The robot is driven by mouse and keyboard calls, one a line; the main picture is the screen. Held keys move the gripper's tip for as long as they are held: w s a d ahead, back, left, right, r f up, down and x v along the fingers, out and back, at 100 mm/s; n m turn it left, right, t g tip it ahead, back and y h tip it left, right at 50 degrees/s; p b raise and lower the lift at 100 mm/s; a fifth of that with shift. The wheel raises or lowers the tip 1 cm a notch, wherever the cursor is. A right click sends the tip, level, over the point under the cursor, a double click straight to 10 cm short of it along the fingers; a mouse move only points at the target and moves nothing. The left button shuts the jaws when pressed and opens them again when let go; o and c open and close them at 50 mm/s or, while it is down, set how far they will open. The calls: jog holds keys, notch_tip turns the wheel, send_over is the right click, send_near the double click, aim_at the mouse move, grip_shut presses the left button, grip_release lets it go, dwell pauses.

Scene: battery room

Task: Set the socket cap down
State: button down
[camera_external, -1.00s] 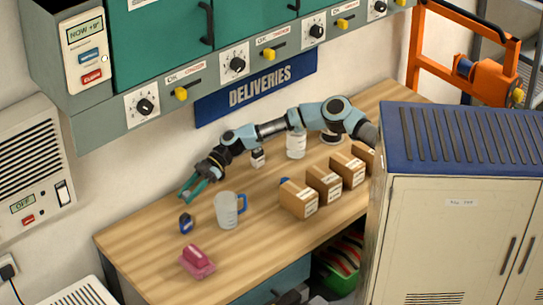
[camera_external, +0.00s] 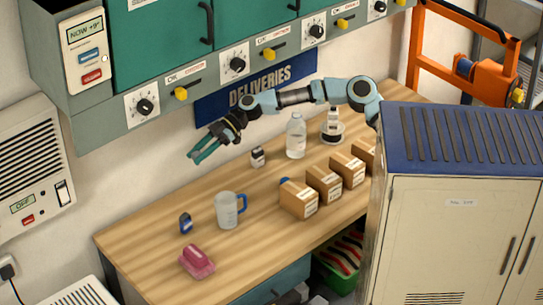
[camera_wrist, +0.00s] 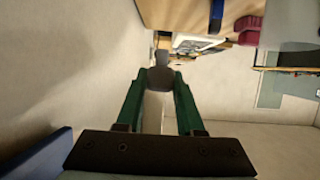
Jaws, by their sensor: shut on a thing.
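My gripper (camera_external: 198,154) is raised well above the left part of the workbench, near the wall. In the wrist view, my gripper's green fingers (camera_wrist: 160,84) are shut on a small grey piece, which I take to be the socket cap (camera_wrist: 160,76). It sits between the fingertips, and its lower part looks darker. In the external view I cannot make out the cap at the fingertips.
The wooden workbench (camera_external: 150,241) holds a blue-and-dark item (camera_external: 186,223), a clear mug (camera_external: 228,211), a pink block (camera_external: 197,260), a small dark-and-white jar (camera_external: 257,157), a bottle (camera_external: 296,137) and several cardboard boxes (camera_external: 299,199). Bare wood lies left of the mug.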

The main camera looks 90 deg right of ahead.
jog(key=s+d+m+t+h+b, duration=0.1)
jog(key=s+d+m+h+b, duration=0.15)
jog(key=s, duration=0.25)
jog(key=m+t+h+b, duration=0.2)
jog(key=b, duration=0.3)
send_over(240, 186)
notch_tip(240, 186, down, 3)
jog(key=shift+n, duration=0.25)
notch_tip(240, 186, down, 10)
jog(key=shift+w+d+r, duration=0.1)
jog(key=shift+r, duration=0.1)
jog(key=shift+f+y, duration=0.15)
jog(key=shift+y, duration=0.2)
jog(key=shift+f, duration=0.15)
jog(key=c, duration=0.5)
grip_release()
jog(key=shift+c, duration=0.2)
jog(key=shift+r, duration=0.25)
